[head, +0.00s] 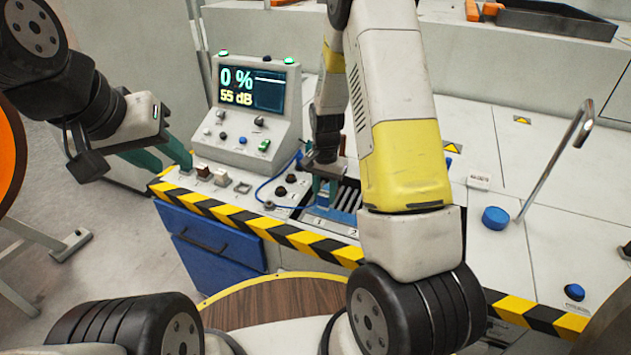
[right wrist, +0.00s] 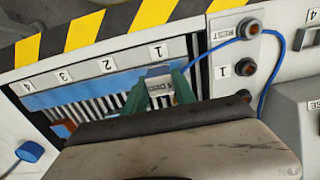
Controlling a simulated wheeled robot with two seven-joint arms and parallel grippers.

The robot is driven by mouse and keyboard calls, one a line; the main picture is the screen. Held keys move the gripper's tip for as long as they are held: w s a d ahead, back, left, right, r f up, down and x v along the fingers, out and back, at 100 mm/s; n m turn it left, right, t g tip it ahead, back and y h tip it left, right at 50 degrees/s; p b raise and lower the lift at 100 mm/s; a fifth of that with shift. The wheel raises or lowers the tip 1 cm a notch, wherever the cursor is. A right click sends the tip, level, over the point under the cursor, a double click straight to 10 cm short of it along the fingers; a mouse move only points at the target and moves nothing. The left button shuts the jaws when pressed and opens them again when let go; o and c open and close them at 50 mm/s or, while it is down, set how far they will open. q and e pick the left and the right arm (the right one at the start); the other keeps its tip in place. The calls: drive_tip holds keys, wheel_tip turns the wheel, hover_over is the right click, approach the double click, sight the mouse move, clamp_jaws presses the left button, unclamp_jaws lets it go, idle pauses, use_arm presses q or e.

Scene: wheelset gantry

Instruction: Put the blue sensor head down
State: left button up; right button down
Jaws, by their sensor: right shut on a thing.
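My right gripper (right wrist: 164,92) is shut on the blue sensor head (right wrist: 159,86), which shows as a small light block with lettering and a blue edge between the teal fingertips. It is at the slot end marked 1 of a ribbed rack (right wrist: 60,79); whether it touches the rack I cannot tell. In the head view my right gripper (head: 321,192) points down over this rack, partly behind its own arm. A thin blue cable (right wrist: 213,49) runs from the head past a round socket marked REST (right wrist: 249,28). My left gripper (head: 167,160) is open and empty left of the console.
A console screen (head: 252,88) reads 0 % and 55 dB. Switches (head: 203,171) and dark knobs stand left of the rack. A blue button (head: 495,217) and a bent metal lever (head: 556,158) stand on the right. Striped edging (head: 250,219) borders the front.

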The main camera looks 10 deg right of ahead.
sight(325, 198)
drive_tip(key=shift+w+d+f, duration=0.1)
drive_tip(key=shift+w+d, duration=0.25)
drive_tip(key=shift+w, duration=0.5)
drive_tip(key=shift+f, duration=1.75)
drive_tip(key=shift+f, duration=0.1)
drive_tip(key=c, duration=1)
unclamp_jaws()
